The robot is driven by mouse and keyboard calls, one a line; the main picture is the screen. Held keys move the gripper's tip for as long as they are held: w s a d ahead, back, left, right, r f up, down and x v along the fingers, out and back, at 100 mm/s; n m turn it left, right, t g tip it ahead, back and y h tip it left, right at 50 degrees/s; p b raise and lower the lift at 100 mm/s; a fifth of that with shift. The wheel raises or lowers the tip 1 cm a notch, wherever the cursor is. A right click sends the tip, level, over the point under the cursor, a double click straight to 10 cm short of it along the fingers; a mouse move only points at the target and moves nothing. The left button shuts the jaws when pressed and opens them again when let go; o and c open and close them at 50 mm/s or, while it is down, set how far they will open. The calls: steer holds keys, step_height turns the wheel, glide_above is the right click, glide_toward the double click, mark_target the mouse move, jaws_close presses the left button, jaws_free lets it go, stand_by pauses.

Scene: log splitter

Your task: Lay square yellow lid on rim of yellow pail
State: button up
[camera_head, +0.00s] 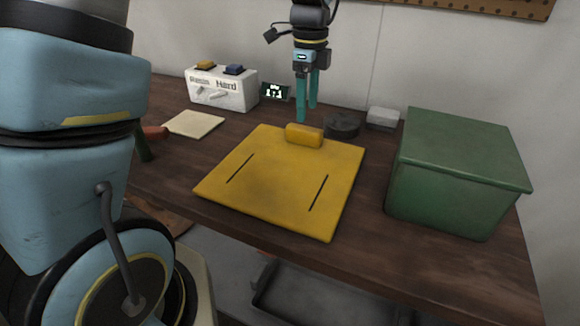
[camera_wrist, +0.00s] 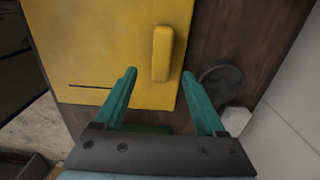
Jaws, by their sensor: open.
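The square yellow lid (camera_head: 275,185) lies flat on the table, with two dark slots and a raised yellow handle block (camera_head: 304,135) at its far edge. In the wrist view the lid (camera_wrist: 95,45) fills the upper left, with its handle (camera_wrist: 163,53) at right. My gripper (camera_head: 307,118) is open and empty, fingers pointing down, above the table just behind the handle. In the wrist view the handle appears between and beyond the fingertips (camera_wrist: 158,72), and I see no contact. I see no yellow pail in either view.
A green lidded box (camera_head: 455,165) stands right of the lid. A dark round disc (camera_head: 342,126) and a small white block (camera_head: 382,118) lie behind it. A white switch box (camera_head: 222,88) and pale pad (camera_head: 194,124) are at left. The table's front strip is clear.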

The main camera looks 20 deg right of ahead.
mark_target(304, 128)
steer(key=shift+w+a+f+p, duration=0.15)
steer(key=shift+f+p, duration=0.3)
steer(key=shift+f, duration=1.3)
steer(key=shift+w+d+f+p, duration=0.1)
steer(key=shift+f+p, duration=0.3)
steer(key=shift+f, duration=1.35)
steer(key=shift+a, duration=0.1)
steer(key=shift+c, duration=0.4)
jaws_close()
